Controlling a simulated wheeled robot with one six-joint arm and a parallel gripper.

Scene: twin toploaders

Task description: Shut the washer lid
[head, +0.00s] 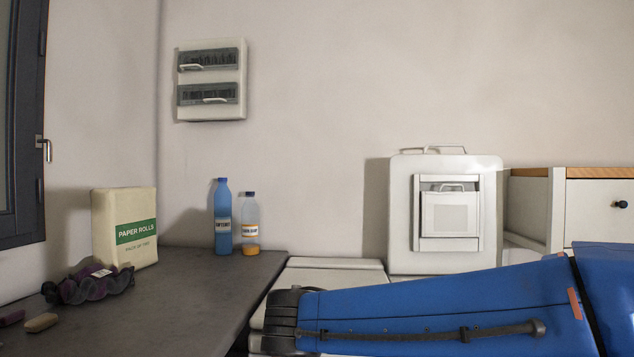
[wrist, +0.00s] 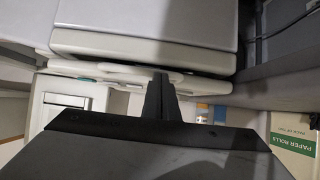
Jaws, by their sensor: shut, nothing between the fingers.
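In the head view a white lid (head: 400,215) stands upright at the back of the right white machine, with a handle on its upper edge and a framed panel on its face. The flat white lid of the left machine (head: 335,264) lies down beside it. My blue arm covers most of the machine fronts. In the wrist view my gripper (wrist: 160,92) is shut and empty, its dark fingers together close to the pale edge of a white machine (wrist: 145,45). I cannot tell whether they touch it. The fingers do not show in the head view.
A drawer cabinet (head: 585,205) stands at the right. Wall space above the lid is clear.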

